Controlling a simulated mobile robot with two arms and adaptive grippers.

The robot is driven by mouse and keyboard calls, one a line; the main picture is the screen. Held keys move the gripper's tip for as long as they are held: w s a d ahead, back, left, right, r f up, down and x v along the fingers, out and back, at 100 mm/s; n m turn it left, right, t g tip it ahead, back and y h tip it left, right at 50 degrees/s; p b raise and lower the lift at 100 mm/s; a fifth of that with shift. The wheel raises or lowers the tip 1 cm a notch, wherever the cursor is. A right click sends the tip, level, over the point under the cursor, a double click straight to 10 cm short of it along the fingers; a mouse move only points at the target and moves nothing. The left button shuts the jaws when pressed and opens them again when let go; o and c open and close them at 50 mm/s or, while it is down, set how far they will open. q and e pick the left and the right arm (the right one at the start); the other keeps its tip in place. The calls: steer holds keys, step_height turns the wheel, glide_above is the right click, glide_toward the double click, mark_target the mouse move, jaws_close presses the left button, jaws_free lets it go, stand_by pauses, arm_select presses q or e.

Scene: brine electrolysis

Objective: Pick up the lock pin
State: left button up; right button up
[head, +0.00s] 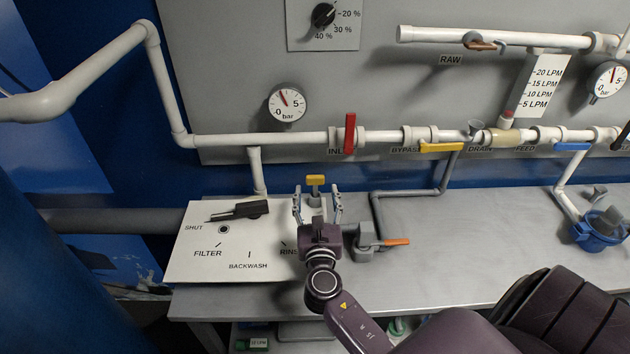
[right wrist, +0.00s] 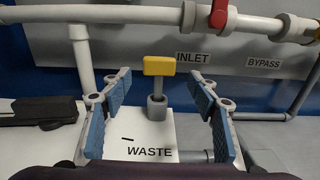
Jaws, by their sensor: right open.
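The lock pin (head: 315,180) has a yellow T-shaped head and stands upright in a grey socket (right wrist: 157,108) on the white filter panel. In the right wrist view the yellow head (right wrist: 159,66) is centred between the fingers, a little beyond them. Its lower part is hidden in the socket. My right gripper (head: 317,204) is open and empty, with one finger on each side of the pin, and I see no contact. It also shows in the right wrist view (right wrist: 158,95) with blue finger pads. My left gripper is not in view.
A black lever handle (head: 238,210) lies on the panel to the left of the pin. A white pipe (head: 230,140) with a red valve handle (head: 350,133) runs behind. An orange-handled valve (head: 395,242) sits right of the gripper. The grey bench (head: 450,240) is mostly clear further right.

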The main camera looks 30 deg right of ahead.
mark_target(315, 184)
steer(key=p+x, duration=0.1)
steer(key=x, duration=0.3)
steer(key=shift+a, duration=0.1)
steer(key=shift+w+d+f, duration=0.15)
steer(key=shift+w+d, duration=0.15)
steer(key=shift+w, duration=0.2)
steer(key=c, duration=1.3)
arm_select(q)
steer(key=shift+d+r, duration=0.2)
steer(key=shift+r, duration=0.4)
